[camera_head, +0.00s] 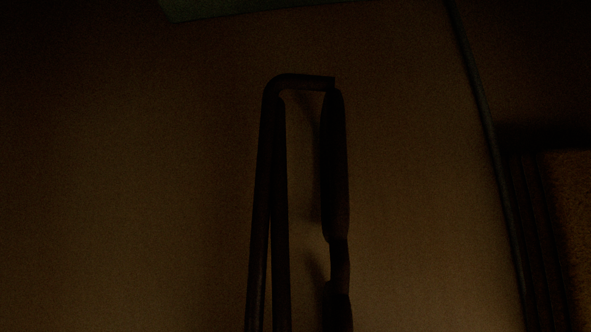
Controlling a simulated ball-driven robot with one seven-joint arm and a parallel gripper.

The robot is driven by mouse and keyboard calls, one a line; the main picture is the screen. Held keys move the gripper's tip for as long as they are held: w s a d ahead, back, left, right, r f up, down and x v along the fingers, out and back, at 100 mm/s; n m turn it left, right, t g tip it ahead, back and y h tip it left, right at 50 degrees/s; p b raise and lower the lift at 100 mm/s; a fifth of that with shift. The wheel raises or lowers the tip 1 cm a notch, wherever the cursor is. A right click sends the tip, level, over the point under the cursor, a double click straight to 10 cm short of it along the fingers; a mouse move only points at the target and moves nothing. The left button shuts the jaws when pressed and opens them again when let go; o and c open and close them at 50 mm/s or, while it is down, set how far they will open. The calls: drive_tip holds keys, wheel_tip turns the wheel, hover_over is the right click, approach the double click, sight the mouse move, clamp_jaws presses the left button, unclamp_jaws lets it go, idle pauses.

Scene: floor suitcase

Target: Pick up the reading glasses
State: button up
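The reading glasses (337,165) are a dark, thin-framed shape in the middle of the head camera view, running down past the bottom edge. One rim and what looks like the bridge show on the right side. At the top the frame bends over to the left into two long, thin arms (264,200) lying close together. Faint shadows fall on the brown surface (420,200) beside the rim. The lower part of the glasses is cut off. My gripper does not show in this view.
The view is very dark. A greenish flat thing (230,6) shows at the top edge. A thin grey curved edge or cord (490,130) runs down the right side. Beyond it are dark ridges (540,240) and a rough brown patch (572,220). The brown surface around the glasses looks clear.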

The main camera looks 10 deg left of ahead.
drive_tip(key=shift+w+f, duration=0.15)
drive_tip(key=shift+f, duration=0.3)
drive_tip(key=shift+c, duration=0.5)
drive_tip(key=c, duration=1)
drive_tip(key=shift+r, duration=0.15)
